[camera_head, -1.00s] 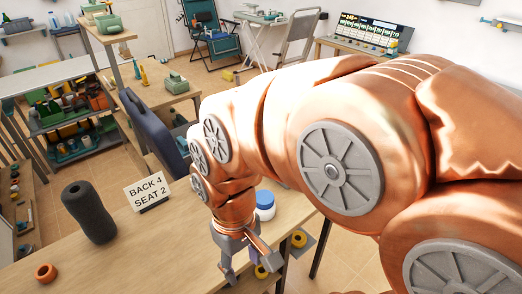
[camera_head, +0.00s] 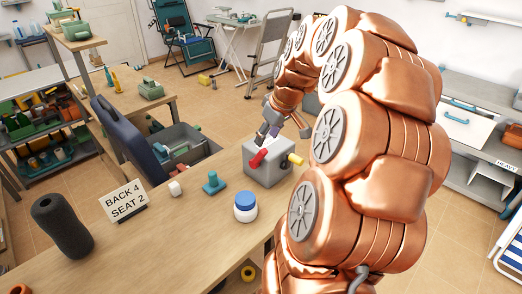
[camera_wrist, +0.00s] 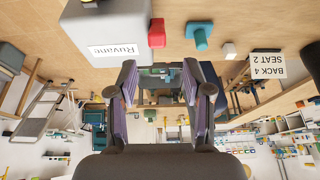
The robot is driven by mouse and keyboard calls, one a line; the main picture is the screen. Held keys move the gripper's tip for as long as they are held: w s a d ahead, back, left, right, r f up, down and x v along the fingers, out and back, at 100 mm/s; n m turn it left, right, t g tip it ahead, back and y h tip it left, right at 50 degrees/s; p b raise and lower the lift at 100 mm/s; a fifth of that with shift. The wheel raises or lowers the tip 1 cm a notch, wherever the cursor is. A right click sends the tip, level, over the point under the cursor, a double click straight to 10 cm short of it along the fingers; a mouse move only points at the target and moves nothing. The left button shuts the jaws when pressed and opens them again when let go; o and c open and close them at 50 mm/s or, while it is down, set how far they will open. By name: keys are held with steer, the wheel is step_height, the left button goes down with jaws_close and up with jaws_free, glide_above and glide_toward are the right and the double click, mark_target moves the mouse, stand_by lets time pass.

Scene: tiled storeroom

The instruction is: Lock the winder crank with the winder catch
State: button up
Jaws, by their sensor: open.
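A grey box (camera_head: 266,174) stands near the table's far right end. A red handle (camera_head: 257,158) sticks out from its side and a yellow one (camera_head: 296,159) from another side. I cannot tell which is the crank and which the catch. In the wrist view, the box (camera_wrist: 75,25) carries a "Ruvane" label and the red part (camera_wrist: 157,33) shows beside it; the yellow part is not seen. My gripper (camera_head: 283,128) is open and empty, just behind and above the box in the head view. Its fingers (camera_wrist: 160,75) appear apart from both handles.
A teal knob-like piece (camera_head: 213,183), a small white cube (camera_head: 175,188), a blue-lidded white jar (camera_head: 245,207), a "BACK 4 SEAT 2" sign (camera_head: 126,201) and a dark cylinder (camera_head: 62,226) stand on the table (camera_head: 150,255). A dark chair (camera_head: 125,138) stands behind it.

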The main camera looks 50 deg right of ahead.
mark_target(258, 158)
steer(key=shift+d+p+x, duration=0.15)
steer(key=shift+p+x, duration=0.35)
steer(key=shift+x, duration=1.4)
steer(key=shift+d+p+x, duration=0.1)
steer(key=shift+p+x, duration=0.4)
steer(key=shift+x, duration=1.4)
steer(key=shift+w, duration=0.1)
jaws_close()
